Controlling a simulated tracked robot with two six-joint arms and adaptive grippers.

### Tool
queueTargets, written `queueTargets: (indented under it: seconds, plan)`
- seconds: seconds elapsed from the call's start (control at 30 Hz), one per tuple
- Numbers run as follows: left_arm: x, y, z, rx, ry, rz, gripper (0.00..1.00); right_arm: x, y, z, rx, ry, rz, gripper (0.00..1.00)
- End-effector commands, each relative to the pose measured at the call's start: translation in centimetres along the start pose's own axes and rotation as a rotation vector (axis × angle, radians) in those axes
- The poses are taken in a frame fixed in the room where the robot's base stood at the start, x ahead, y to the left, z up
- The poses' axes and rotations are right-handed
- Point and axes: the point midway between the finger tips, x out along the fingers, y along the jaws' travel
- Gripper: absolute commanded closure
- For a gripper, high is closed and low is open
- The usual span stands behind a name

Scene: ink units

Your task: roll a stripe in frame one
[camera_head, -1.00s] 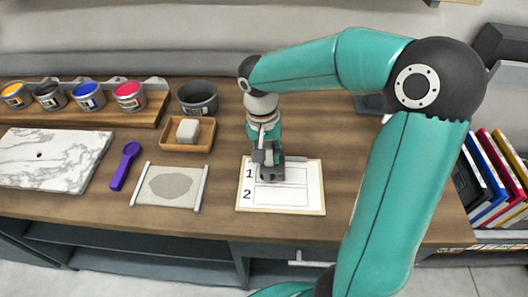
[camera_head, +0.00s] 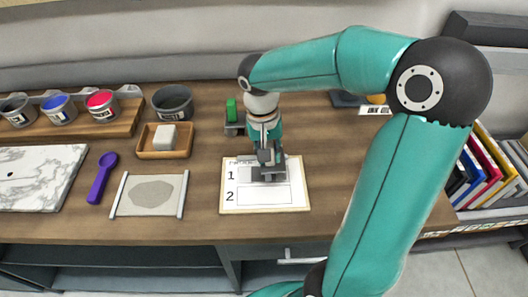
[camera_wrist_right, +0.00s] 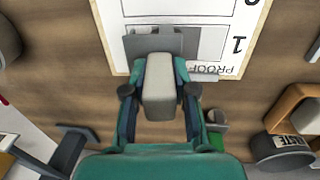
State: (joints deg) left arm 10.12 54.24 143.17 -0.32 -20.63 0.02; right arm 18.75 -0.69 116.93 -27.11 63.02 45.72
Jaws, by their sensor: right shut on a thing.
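The white proof sheet (camera_head: 235,208) lies on a board on the bench, with outlined frames numbered 1 and 2. It also shows in the wrist view (camera_wrist_right: 222,47). My right gripper (camera_head: 268,160) stands over frame one, pointing down. In the wrist view the gripper (camera_wrist_right: 160,85) is shut on the pale block-like handle (camera_wrist_right: 158,100) of a roller with a dark grey head (camera_wrist_right: 165,44). The head lies over frame one, at or very near the paper; contact is unclear. My left gripper is out of view.
Ink tins, including a blue one (camera_head: 59,108) and a red one (camera_head: 102,105), stand on a wooden rack at the left. A purple tool (camera_head: 102,178), a marble slab (camera_head: 38,180), a stained cloth (camera_head: 150,194) and a wooden tray (camera_head: 148,153) lie left of the sheet.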

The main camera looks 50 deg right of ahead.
Motion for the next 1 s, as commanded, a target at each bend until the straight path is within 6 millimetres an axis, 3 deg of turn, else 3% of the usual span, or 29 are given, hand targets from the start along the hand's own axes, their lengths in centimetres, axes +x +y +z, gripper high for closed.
queueTargets:
  seconds: [1.0]
  plan:
    - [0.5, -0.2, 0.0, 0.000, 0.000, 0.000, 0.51, 0.3, 5.1, 0.1, 0.002, -0.004, 0.001, 1.00]
